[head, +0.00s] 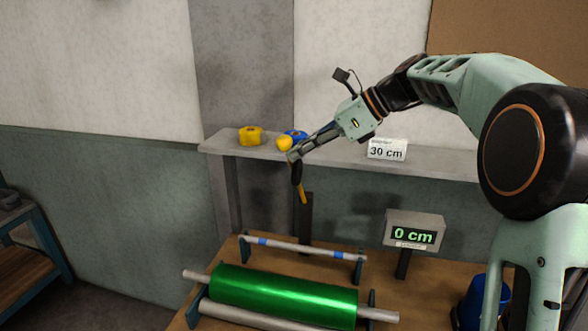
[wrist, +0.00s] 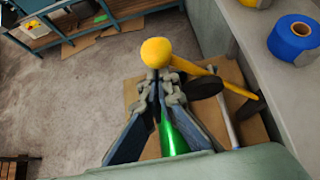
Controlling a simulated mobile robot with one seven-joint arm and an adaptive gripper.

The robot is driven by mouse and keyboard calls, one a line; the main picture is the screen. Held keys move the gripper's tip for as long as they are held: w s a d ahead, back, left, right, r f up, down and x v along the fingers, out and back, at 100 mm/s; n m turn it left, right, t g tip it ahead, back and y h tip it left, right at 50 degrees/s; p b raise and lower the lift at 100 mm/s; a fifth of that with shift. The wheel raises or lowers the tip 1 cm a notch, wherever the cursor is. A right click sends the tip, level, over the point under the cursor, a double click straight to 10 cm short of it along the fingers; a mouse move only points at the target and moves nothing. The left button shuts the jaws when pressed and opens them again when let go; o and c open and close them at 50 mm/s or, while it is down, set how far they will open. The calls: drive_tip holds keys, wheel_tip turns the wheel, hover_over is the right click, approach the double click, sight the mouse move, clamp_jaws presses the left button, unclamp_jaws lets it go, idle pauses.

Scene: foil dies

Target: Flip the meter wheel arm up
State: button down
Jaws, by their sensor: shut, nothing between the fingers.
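The meter wheel arm is a yellow rod (head: 303,191) with a yellow ball knob (head: 285,144) at its end and a black wheel (head: 297,173) along it. In the head view it slants steeply up and left from a dark post. The wrist view shows the knob (wrist: 156,52), the rod (wrist: 188,67) and the wheel (wrist: 206,87). My gripper (head: 292,156) is shut and empty. Its fingertips (wrist: 158,78) are right by the knob; I cannot tell whether they touch it. The green foil roll (head: 285,293) lies below, also visible between my fingers (wrist: 172,137).
A grey shelf (head: 340,155) behind holds a yellow roll (head: 250,136), a blue roll (wrist: 293,38) and a "30 cm" sign (head: 387,150). A display (head: 413,232) reads "0 cm". A silver bar (head: 300,248) spans the bench. A blue bin (head: 472,305) stands at right.

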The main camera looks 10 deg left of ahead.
drive_tip(key=shift+w+d+r, duration=0.1)
drive_tip(key=shift+w+r, duration=0.45)
drive_tip(key=shift+w, duration=0.25)
drive_tip(key=shift+w+r, duration=0.6)
drive_tip(key=shift+w, duration=0.25)
drive_tip(key=shift+w+d+r, duration=0.1)
drive_tip(key=shift+w+r, duration=0.45)
drive_tip(key=shift+w, duration=0.25)
drive_tip(key=shift+f, duration=0.1)
